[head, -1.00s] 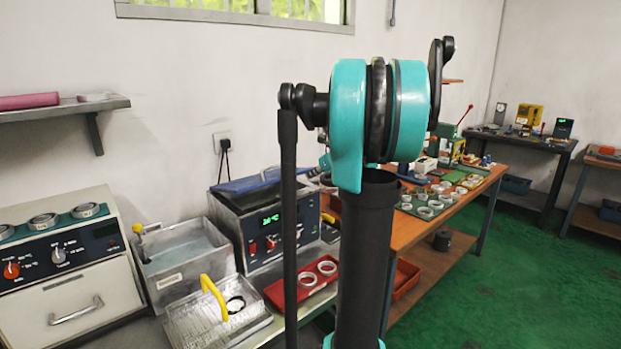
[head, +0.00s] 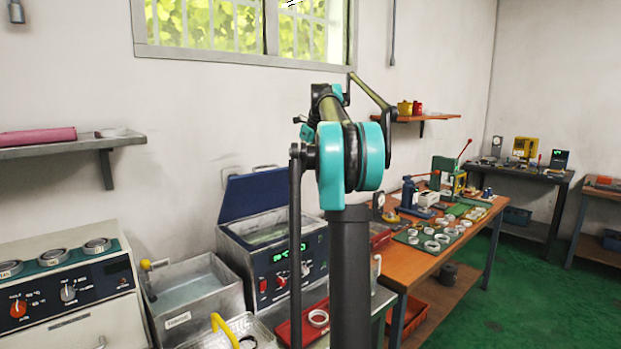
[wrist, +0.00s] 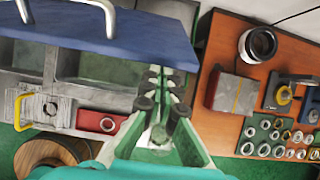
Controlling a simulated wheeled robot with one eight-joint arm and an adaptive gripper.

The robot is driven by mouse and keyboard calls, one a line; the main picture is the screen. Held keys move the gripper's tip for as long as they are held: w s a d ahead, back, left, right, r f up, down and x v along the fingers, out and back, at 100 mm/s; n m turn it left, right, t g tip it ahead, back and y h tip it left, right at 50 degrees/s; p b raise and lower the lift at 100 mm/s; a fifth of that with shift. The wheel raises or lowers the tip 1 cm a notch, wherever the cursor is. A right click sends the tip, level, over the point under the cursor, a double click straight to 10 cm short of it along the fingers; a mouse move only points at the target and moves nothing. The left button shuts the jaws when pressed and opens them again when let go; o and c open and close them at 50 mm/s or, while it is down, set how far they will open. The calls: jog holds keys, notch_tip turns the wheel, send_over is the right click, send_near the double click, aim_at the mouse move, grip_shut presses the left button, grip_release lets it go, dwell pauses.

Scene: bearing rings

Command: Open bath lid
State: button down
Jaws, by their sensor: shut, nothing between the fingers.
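The bath (head: 262,278) is a metal box with a dark control panel and green digits, seen in the head view. Its blue lid (head: 256,198) stands raised at the back, leaning towards the wall, and the opening under it shows. In the wrist view the blue lid (wrist: 150,42) fills the upper left, with its pale handle (wrist: 106,12) at the top edge. My gripper (wrist: 160,78) is shut and empty, beside the lid's lower right corner; I cannot tell whether it touches. In the head view my gripper is mostly hidden behind my arm.
A water-filled metal tank (head: 190,288) stands left of the bath. A wire basket with a yellow handle (head: 222,326) and a red tray (head: 290,328) with a ring are in front. An orange bench (head: 408,272) with rings is at the right.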

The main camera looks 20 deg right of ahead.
jog(key=shift+w+a+r, duration=0.25)
jog(key=shift+w+r, duration=0.15)
jog(key=shift+w, duration=0.3)
jog(key=shift+w+a+r, duration=0.25)
jog(key=shift+w+r, duration=0.2)
jog(key=shift+w, duration=0.25)
jog(key=shift+w+a+r, duration=0.25)
jog(key=shift+w+r, duration=0.15)
jog(key=shift+w, duration=0.3)
